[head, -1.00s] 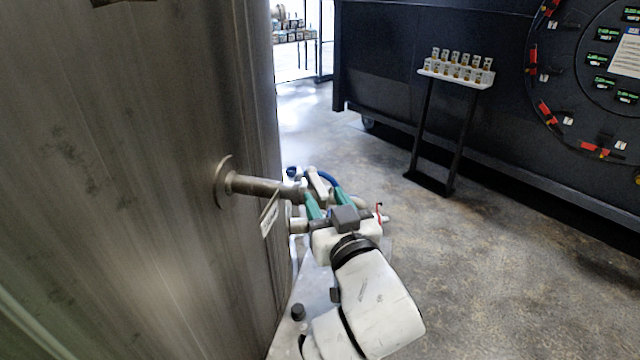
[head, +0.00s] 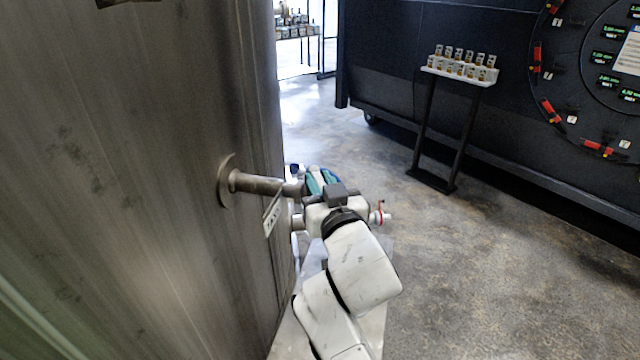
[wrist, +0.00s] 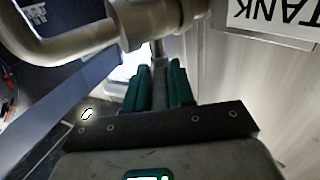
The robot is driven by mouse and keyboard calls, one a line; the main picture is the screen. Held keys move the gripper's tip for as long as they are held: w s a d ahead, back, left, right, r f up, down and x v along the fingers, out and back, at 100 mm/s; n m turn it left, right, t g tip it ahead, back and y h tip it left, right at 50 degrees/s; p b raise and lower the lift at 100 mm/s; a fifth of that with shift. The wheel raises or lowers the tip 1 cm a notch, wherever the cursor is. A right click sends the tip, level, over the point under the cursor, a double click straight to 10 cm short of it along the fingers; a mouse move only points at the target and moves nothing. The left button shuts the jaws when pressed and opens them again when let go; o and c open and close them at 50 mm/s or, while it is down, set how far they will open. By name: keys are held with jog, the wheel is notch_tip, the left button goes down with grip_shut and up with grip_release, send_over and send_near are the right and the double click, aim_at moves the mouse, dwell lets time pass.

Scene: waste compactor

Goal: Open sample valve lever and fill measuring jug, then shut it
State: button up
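A metal pipe (head: 258,184) with a round flange comes out of the tank wall and leads to the valve. The valve body (wrist: 150,20) fills the top of the wrist view. My gripper (head: 320,182) is at the valve, with its green fingers close together on either side of the grey sample valve lever (wrist: 159,88). The fingers look shut on the lever, though the contact itself is hard to see. My gripper also shows in the wrist view (wrist: 157,82). My arm hides much of the area below the valve. I cannot make out a measuring jug.
The large metal tank (head: 130,200) stands close on the left, with a TANK label (head: 272,214) below the pipe. A stand with small sample jars (head: 458,75) is at the back right, before a dark machine. The floor (head: 500,270) on the right is clear.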

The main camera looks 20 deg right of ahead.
grip_shut()
jog(key=shift+a+f+h+b, duration=0.1)
jog(key=shift+f+h+b, duration=0.2)
jog(key=shift+b, duration=0.25)
jog(key=shift+a+f+m+h+b, duration=0.2)
jog(key=shift+m+h+b, duration=0.4)
jog(key=shift+b, duration=0.5)
jog(key=m+g+h+b, duration=0.1)
jog(key=h+b, duration=0.1)
jog(key=b, duration=0.1)
jog(key=a+m+g+h+b, duration=0.1)
jog(key=m+h+b, duration=0.1)
jog(key=h+b, duration=0.1)
jog(key=m+g+h+b, duration=0.1)
jog(key=m+h+b, duration=0.1)
jog(key=b, duration=0.1)
jog(key=shift+w+a+r+g, duration=0.2)
jog(key=shift+w+a+g, duration=0.1)
jog(key=shift+w+g, duration=0.1)
jog(key=shift+h+b, duration=0.3)
